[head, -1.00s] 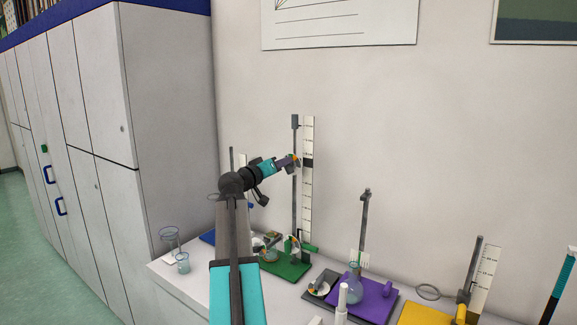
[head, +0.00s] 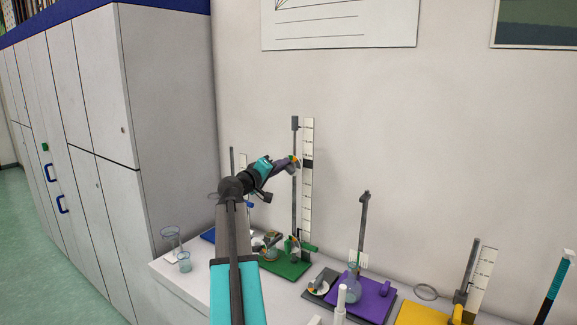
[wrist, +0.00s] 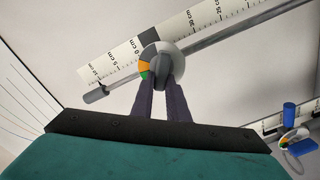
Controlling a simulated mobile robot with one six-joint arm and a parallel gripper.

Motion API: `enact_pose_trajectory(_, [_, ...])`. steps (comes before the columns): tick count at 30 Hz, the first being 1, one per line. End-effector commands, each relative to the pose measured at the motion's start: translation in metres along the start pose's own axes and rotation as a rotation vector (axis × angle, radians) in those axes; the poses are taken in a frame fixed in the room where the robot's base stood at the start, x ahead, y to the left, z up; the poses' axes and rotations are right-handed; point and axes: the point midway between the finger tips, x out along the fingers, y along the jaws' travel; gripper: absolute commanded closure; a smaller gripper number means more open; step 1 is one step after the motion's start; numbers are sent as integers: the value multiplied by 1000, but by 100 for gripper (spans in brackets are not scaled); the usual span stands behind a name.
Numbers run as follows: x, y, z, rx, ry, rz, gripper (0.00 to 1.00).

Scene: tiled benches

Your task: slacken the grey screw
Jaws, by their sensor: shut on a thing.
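In the wrist view my gripper (wrist: 160,84) reaches the grey screw (wrist: 161,67), and its two dark fingers are shut on it. Around the screw is a round disc (wrist: 174,56) with orange, green, dark grey and pale sectors, in front of a grey rod (wrist: 225,38). In the head view my gripper (head: 293,164) is high on the upright rod (head: 295,205) of the stand with the green base (head: 298,268). The fingers cover part of the screw, and its thread is hidden.
A ruler (head: 308,205) stands upright right behind the rod. The purple base (head: 375,304) carries a flask (head: 353,288), and a yellow base (head: 425,314) lies farther right. Glassware (head: 184,262) stands at the bench's left end. A tall cabinet (head: 170,120) is at the left.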

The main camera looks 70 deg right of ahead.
Motion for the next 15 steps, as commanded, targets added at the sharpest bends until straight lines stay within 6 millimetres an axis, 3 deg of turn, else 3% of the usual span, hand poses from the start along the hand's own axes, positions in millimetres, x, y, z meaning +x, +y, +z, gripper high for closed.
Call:
enact_pose_trajectory(6, [0, -2, 2, -146, -8, -1, 100])
enact_pose_trajectory(15, [0, -3, 3, -165, -8, -1, 100])
